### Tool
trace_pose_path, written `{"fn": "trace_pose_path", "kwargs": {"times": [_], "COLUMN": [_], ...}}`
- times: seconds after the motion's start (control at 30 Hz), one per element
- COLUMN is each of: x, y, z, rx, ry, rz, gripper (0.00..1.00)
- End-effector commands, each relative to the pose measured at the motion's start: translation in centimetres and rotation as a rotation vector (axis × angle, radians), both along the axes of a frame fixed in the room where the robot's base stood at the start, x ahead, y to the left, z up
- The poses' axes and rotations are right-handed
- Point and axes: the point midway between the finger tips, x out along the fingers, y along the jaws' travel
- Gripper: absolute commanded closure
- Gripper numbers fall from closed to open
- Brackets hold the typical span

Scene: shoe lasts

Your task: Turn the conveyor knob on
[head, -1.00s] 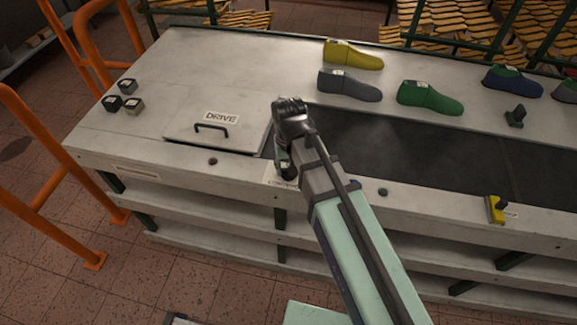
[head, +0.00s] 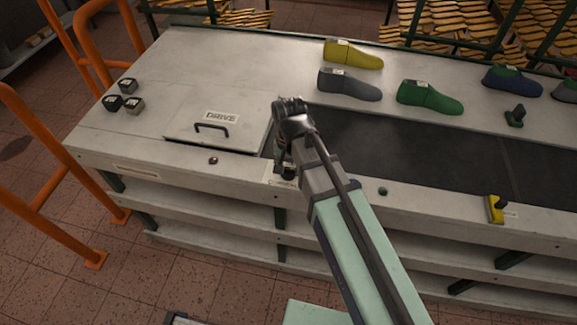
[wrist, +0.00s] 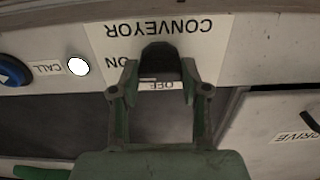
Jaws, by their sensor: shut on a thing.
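The conveyor knob (wrist: 160,58) is dark and sits on the front ledge, at a white CONVEYOR label (wrist: 158,28) that reads upside down in the wrist view. My gripper (wrist: 159,72) is shut on the knob, one finger on each side. An OFF mark (wrist: 160,85) shows between the fingers, and the ON mark (wrist: 117,61) is partly covered by the left finger. The knob's exact angle is hard to tell. In the head view my gripper (head: 285,162) points down at the ledge and hides the knob.
A blue button (wrist: 12,70) and a white CALL lamp (wrist: 78,66) sit beside the knob. The DRIVE hatch (head: 220,133) is left of my gripper. Shoe lasts (head: 430,97) stand behind the dark belt (head: 420,150). A yellow-handled tool (head: 494,209) lies on the ledge at right.

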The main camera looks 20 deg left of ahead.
Motion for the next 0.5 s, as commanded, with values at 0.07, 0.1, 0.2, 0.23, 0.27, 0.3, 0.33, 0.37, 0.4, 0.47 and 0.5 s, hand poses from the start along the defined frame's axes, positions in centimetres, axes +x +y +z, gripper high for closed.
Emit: {"fn": "trace_pose_path", "kwargs": {"times": [0.07,0.1,0.2,0.23,0.27,0.3,0.33,0.37,0.4,0.47,0.5], "x": [-0.04,-0.04,-0.04,-0.04,-0.04,-0.03,-0.02,-0.02,-0.02,-0.02,-0.02], "y": [-0.05,-0.05,-0.05,-0.05,-0.05,-0.05,-0.04,-0.04,-0.03,-0.03,-0.03], "z": [-0.09,-0.08,-0.08,-0.08,-0.07,-0.07,-0.06,-0.05,-0.04,-0.03,-0.03], "rx": [-0.001,-0.001,-0.001,-0.001,-0.001,-0.001,-0.001,-0.001,-0.001,-0.001,-0.001], "ry": [0.002,0.001,0.001,0.001,0.001,0.001,0.001,0.001,0.001,0.001,0.001], "rz": [-0.002,-0.002,-0.002,-0.002,-0.002,-0.001,-0.001,-0.001,-0.001,0.000,0.000], "gripper": [0.89,0.89,0.40,0.30,0.29,0.29,0.29,0.29,0.29,0.29,0.29]}}
